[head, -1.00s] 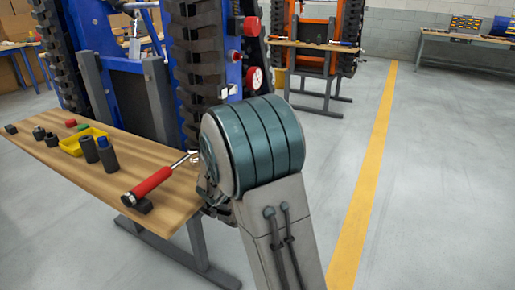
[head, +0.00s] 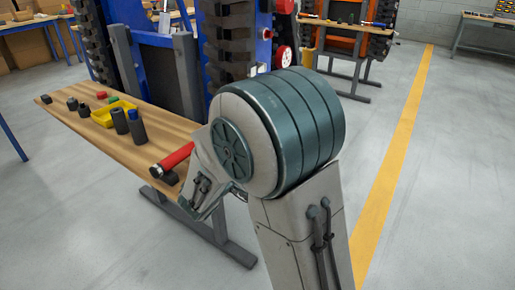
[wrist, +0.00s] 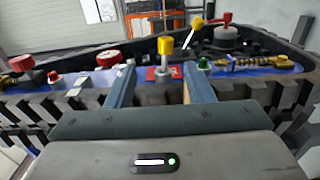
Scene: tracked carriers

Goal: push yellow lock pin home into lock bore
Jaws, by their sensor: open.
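In the wrist view, a yellow-headed pin (wrist: 165,45) stands upright on a grey stem beside a red plate (wrist: 152,74) on the blue carrier top (wrist: 66,79). It appears in the gap between the two blue fingers of my gripper (wrist: 159,68), beyond their tips. My gripper is open, with nothing visible between its fingers. A second yellow head (wrist: 196,22) on a tilted pale rod shows farther back. The lock bore cannot be made out; the pin's lower end is unclear. In the head view my arm hides the gripper.
Red gauges (wrist: 108,58), a green knob (wrist: 204,63) and a red-handled valve (wrist: 226,20) stand around the pin. In the head view, a wooden bench (head: 70,116) holds a yellow bin (head: 103,118) and a red-handled tool (head: 175,158).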

